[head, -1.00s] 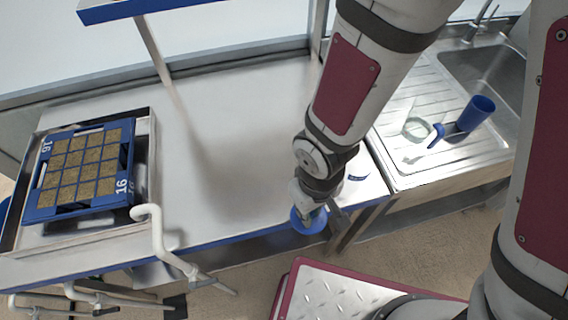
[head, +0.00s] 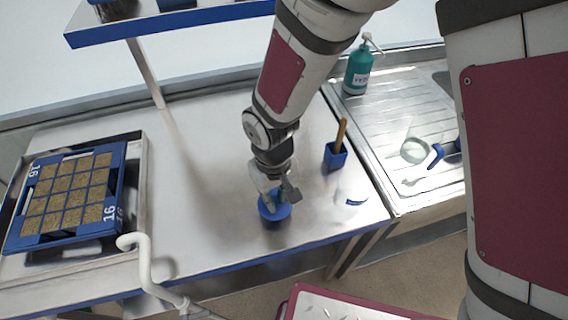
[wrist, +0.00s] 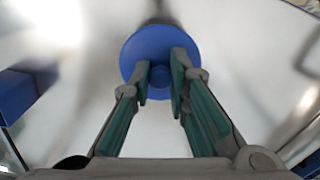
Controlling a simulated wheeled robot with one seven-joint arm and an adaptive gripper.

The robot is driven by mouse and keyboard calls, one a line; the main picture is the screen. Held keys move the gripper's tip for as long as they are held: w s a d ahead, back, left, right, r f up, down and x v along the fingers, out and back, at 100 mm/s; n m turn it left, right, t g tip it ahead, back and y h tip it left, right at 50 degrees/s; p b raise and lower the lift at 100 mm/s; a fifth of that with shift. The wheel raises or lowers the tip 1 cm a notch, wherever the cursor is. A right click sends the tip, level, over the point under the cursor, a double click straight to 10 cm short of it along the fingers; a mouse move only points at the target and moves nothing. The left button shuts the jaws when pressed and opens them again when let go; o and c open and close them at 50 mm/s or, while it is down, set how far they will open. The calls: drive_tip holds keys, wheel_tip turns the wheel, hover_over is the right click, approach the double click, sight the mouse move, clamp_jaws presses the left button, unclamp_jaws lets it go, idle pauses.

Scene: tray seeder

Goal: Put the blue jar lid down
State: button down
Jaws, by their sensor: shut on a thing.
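The blue jar lid (head: 274,213) is a round disc with a small knob. My gripper (head: 277,197) is shut on it, above the steel bench (head: 215,185) near its front edge. In the wrist view the lid (wrist: 138,50) shows beyond the fingertips, and the green-padded fingers of my gripper (wrist: 161,85) stand either side of its knob (wrist: 160,75). I cannot tell whether the lid touches the bench.
A blue pot with a wooden-handled tool (head: 336,156) stands right of my gripper. The seed tray (head: 68,195) is at the left. A green bottle (head: 357,72) and clear ring-shaped item (head: 414,150) are on the drainer. The bench between tray and lid is clear.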

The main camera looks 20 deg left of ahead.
sight(275, 198)
drive_tip(key=shift+f, duration=1.65)
drive_tip(key=shift+f, duration=0.15)
drive_tip(key=c, duration=1.5)
unclamp_jaws()
drive_tip(key=shift+c, duration=0.2)
wheel_tip(275, 198, up, 12)
drive_tip(key=shift+r, duration=0.15)
drive_tip(key=shift+d+r, duration=0.1)
